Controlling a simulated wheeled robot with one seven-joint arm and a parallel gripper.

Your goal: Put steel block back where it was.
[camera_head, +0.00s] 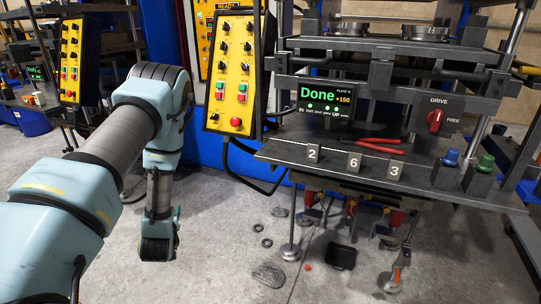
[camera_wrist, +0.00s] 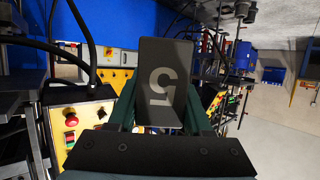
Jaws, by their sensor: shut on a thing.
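A red-handled tool (camera_head: 376,145) lies behind the blocks. Blocks with a blue knob (camera_head: 450,158) and a green knob (camera_head: 485,163) stand at the table's right. A yellow control panel (camera_head: 232,70) hangs left of the "Done" screen (camera_head: 324,97). Rings and a black tray (camera_head: 341,257) lie on the floor.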

